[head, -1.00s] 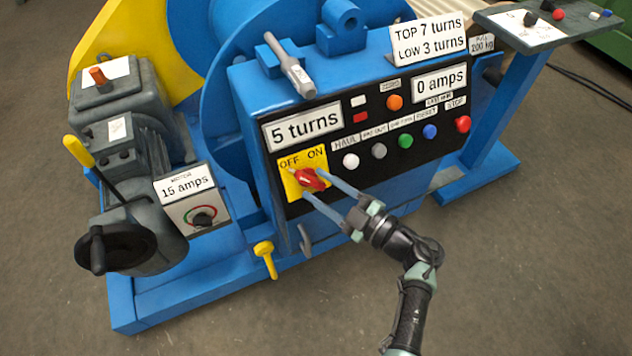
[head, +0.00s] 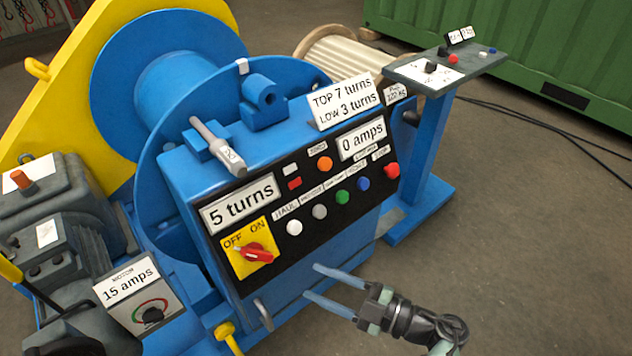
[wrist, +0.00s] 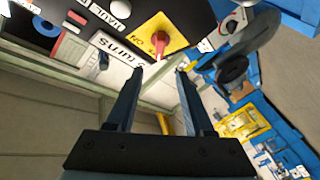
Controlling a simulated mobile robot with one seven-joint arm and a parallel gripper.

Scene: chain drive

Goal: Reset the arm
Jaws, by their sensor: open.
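My gripper (head: 312,281) is open and empty, with its two blue-grey fingers spread apart. In the head view it is in front of the lower right part of the blue control cabinet (head: 330,243), below the buttons and right of the rotary switch. The red rotary switch (head: 257,254) sits on a yellow plate (head: 240,268) marked OFF and ON; I cannot tell surely which mark its handle points to. In the wrist view the red switch (wrist: 159,42) shows beyond the fingertips, apart from them. Gripper (wrist: 159,72) holds nothing there.
The panel displays read 5 turns (head: 241,203) and 0 amps (head: 362,141). A motor box (head: 134,294) reads 15 amps. A blue pedestal (head: 425,150) with a small control desk stands right. A grey-handled lever (head: 217,146) lies on top.

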